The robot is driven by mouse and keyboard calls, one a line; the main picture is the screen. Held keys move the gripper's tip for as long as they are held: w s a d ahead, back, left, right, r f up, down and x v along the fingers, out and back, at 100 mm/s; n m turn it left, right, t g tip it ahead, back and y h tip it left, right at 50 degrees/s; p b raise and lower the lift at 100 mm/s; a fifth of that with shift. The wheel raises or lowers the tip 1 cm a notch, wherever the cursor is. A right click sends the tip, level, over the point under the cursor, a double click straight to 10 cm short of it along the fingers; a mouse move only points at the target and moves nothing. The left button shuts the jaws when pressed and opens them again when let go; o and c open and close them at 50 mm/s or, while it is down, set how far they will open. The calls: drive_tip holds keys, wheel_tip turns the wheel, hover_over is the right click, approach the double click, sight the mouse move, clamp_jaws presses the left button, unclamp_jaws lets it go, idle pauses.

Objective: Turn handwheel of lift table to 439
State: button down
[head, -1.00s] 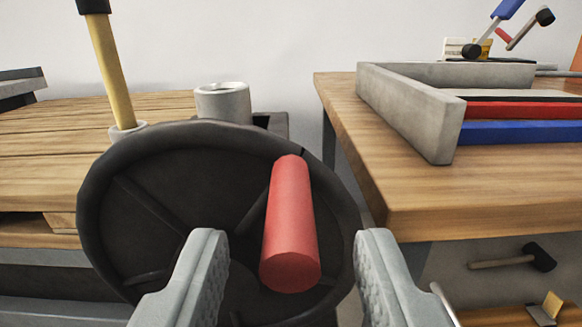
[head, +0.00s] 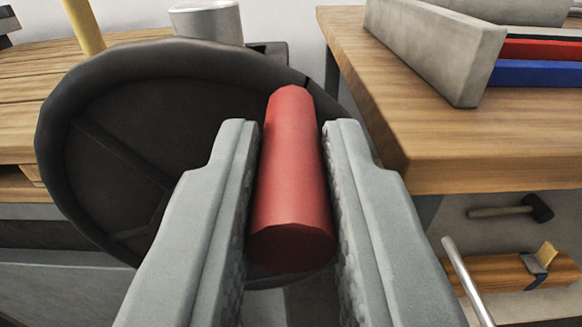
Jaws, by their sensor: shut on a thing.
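The handwheel (head: 110,185) is a dark round wheel that fills the left and middle of the view. Its red handle (head: 291,175) sticks out toward me from the upper right part of the wheel. My gripper (head: 288,130) is shut on the red handle, with one grey finger on its left side and one on its right. The fingers hide the lower right part of the wheel. The lift table (head: 18,150) has a wooden slatted top behind the wheel at the left. No number or scale is readable.
A wooden workbench (head: 440,150) stands close at the right, with a grey-walled tray (head: 425,55) holding red and blue bars. A hammer (head: 510,211) and a wooden plane-like tool (head: 520,270) are below it. A grey cup (head: 207,22) and yellow handle (head: 84,25) stand behind the wheel.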

drive_tip(key=shift+d+f+m, duration=0.9)
drive_tip(key=shift+d+m, duration=0.05)
drive_tip(key=shift+m, duration=0.55)
drive_tip(key=m, duration=2.1)
approach(255, 288)
drive_tip(key=shift+w, duration=2.25)
drive_tip(key=c, duration=1.3)
unclamp_jaws()
drive_tip(key=shift+n, duration=0.3)
